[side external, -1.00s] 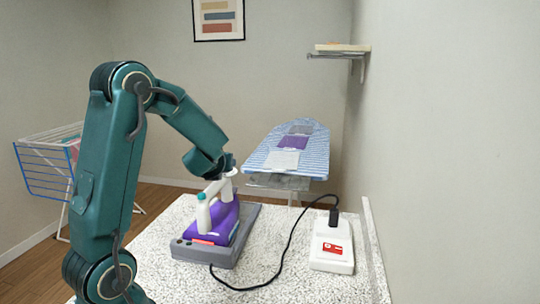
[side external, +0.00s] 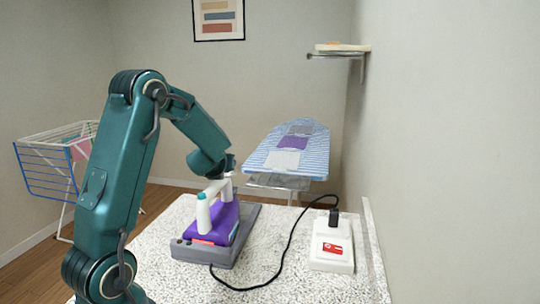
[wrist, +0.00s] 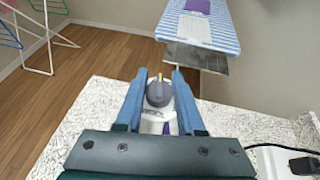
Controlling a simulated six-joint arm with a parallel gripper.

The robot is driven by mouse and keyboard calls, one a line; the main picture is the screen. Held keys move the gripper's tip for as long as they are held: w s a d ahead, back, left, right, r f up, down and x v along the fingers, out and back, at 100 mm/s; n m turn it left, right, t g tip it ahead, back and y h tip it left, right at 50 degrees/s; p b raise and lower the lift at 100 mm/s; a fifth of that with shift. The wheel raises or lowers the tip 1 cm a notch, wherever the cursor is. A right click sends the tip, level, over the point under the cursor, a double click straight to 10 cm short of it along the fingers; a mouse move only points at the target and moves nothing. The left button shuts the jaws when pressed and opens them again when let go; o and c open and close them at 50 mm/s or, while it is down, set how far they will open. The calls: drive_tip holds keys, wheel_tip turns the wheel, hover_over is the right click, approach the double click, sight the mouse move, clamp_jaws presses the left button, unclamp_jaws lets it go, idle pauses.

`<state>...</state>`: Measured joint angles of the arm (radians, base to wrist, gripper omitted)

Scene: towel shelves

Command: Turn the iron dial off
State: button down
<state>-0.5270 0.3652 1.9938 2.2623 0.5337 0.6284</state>
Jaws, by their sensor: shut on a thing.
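The purple iron (side external: 226,221) with a white handle rests on a grey base (side external: 191,255) on the speckled counter. Its dark grey dial (wrist: 157,93), with a yellow pointer mark, shows in the wrist view. The mark points towards the top of that picture. My gripper (wrist: 158,80) has its two blue fingers on either side of the dial and is shut on it. In the side external view my gripper (side external: 230,172) is at the far upper end of the iron, and the dial is hidden there.
An ironing board (side external: 290,155) stands behind the counter. A drying rack (side external: 47,170) is at the left, and a wall shelf (side external: 340,52) is at the upper right.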

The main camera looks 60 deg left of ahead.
drive_tip(key=shift+m+t+h, duration=0.3)
drive_tip(key=shift+m+t, duration=0.1)
drive_tip(key=c, duration=0.8)
unclamp_jaws()
drive_tip(key=shift+f, duration=0.15)
drive_tip(key=shift+c, duration=0.2)
drive_tip(key=shift+s+d+r, duration=0.2)
drive_tip(key=shift+d+r, duration=0.05)
drive_tip(key=shift+r, duration=0.05)
drive_tip(key=shift+v, duration=2.2)
